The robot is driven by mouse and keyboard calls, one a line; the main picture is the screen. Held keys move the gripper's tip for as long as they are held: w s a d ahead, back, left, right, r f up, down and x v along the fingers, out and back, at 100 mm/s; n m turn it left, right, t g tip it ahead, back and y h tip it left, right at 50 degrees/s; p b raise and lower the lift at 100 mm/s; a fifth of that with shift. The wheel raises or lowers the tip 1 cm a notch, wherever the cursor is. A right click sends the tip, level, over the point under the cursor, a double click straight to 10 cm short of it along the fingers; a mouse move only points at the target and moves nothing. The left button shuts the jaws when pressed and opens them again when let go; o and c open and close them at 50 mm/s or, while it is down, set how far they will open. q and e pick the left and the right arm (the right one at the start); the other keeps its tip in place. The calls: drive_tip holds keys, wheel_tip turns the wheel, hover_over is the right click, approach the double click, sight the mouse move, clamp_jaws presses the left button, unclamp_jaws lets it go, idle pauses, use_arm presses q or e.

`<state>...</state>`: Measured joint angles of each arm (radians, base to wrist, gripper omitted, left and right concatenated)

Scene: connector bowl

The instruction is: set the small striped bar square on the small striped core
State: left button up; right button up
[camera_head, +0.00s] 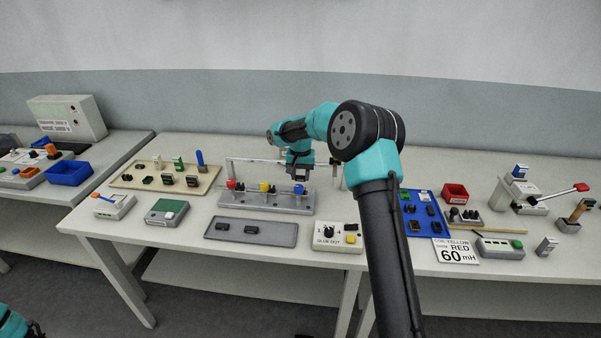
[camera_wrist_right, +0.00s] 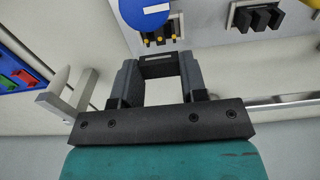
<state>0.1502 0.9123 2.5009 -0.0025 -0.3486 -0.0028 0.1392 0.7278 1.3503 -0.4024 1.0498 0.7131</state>
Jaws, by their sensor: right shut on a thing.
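My right gripper (camera_head: 299,177) is above the right end of the grey fixture (camera_head: 240,206), close to its blue knob (camera_head: 298,189). In the right wrist view its jaws (camera_wrist_right: 158,78) are shut on a small dark bar (camera_wrist_right: 158,70) with a pale stripe. The bar spans the two fingers. Just beyond it is a dark core (camera_wrist_right: 160,40) with yellow spots, partly covered by the round blue knob (camera_wrist_right: 143,14). I cannot tell whether bar and core touch. Part of my left arm shows in the lower left corner; its jaws cannot be made out.
Another dark core (camera_wrist_right: 258,18) sits farther right in the wrist view. A grey tray (camera_head: 268,243) holds two dark pieces in front of the fixture. A beige tray (camera_head: 130,186), a glue box (camera_head: 326,243) and a blue board (camera_head: 408,227) stand around. A rail runs behind the fixture.

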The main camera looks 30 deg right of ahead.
drive_tip(key=shift+f, duration=1.85)
drive_tip(key=shift+f, duration=0.1)
drive_tip(key=o, duration=1)
wheel_tip(320, 180, up, 18)
drive_tip(key=shift+f, duration=0.25)
